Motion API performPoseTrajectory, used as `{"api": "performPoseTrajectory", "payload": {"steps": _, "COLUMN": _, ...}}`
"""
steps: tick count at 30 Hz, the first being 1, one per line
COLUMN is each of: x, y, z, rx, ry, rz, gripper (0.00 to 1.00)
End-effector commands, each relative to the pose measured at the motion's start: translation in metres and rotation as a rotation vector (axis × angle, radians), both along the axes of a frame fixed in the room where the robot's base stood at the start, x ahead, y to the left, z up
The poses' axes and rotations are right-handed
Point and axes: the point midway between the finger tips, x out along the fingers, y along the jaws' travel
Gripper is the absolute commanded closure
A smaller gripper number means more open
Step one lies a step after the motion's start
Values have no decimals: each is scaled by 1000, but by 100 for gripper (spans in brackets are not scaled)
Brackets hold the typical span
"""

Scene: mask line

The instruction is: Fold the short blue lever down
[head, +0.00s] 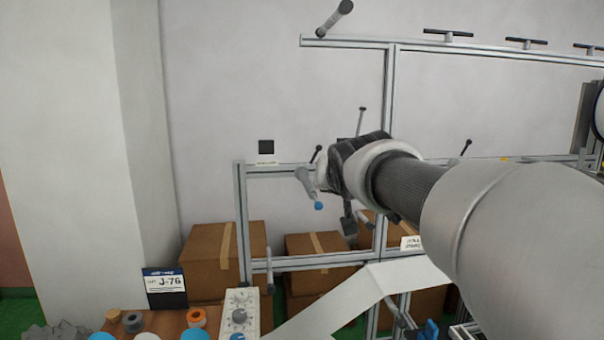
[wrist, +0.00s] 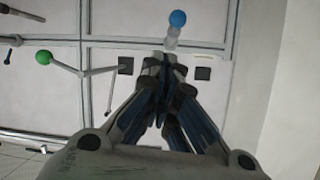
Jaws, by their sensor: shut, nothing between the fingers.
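The short blue lever, a grey rod with a blue ball end (head: 318,205), is on the upper left of the metal frame. In the head view its rod slants down and right, with the ball at the lower end. In the wrist view the blue ball (wrist: 178,18) is at the top, beyond my fingertips. My gripper (wrist: 162,82) is shut and empty, its fingers together just short of the lever's rod. In the head view my gripper (head: 345,160) is just right of the lever. I cannot tell whether it touches the rod.
A green-ended lever (wrist: 44,57) stands left in the wrist view. Metal rails (head: 240,210) surround the lever. Cardboard boxes (head: 215,255) stand behind the frame. A bench with knobs and a dial box (head: 240,305) is below. The wall space left of the frame is clear.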

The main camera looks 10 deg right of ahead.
Motion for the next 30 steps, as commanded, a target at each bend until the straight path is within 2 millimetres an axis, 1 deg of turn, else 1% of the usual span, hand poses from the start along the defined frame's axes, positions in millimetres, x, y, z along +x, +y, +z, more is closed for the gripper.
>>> {"api": "performPoseTrajectory", "payload": {"steps": 1, "x": -11, "y": 1, "z": -7, "rx": -1, "ry": -4, "rz": 2, "gripper": 100}}
{"api": "performPoseTrajectory", "payload": {"steps": 3, "x": -24, "y": 2, "z": -15, "rx": 0, "ry": -4, "rz": 1, "gripper": 100}}
{"api": "performPoseTrajectory", "payload": {"steps": 6, "x": -37, "y": 3, "z": -23, "rx": 1, "ry": -4, "rz": 2, "gripper": 100}}
{"api": "performPoseTrajectory", "payload": {"steps": 9, "x": -47, "y": 4, "z": -28, "rx": 1, "ry": -4, "rz": 2, "gripper": 100}}
{"api": "performPoseTrajectory", "payload": {"steps": 14, "x": -53, "y": 5, "z": -31, "rx": -1, "ry": -4, "rz": 2, "gripper": 100}}
{"api": "performPoseTrajectory", "payload": {"steps": 23, "x": -53, "y": 5, "z": -31, "rx": 0, "ry": -3, "rz": 1, "gripper": 100}}
{"api": "performPoseTrajectory", "payload": {"steps": 25, "x": -58, "y": 4, "z": -34, "rx": -2, "ry": 9, "rz": -1, "gripper": 100}}
{"api": "performPoseTrajectory", "payload": {"steps": 26, "x": -63, "y": 2, "z": -37, "rx": -4, "ry": 19, "rz": -3, "gripper": 100}}
{"api": "performPoseTrajectory", "payload": {"steps": 28, "x": -82, "y": -1, "z": -51, "rx": -16, "ry": 67, "rz": -9, "gripper": 100}}
{"api": "performPoseTrajectory", "payload": {"steps": 29, "x": -94, "y": -3, "z": -60, "rx": -23, "ry": 95, "rz": -12, "gripper": 100}}
{"api": "performPoseTrajectory", "payload": {"steps": 30, "x": -112, "y": -6, "z": -73, "rx": -33, "ry": 142, "rz": -14, "gripper": 100}}
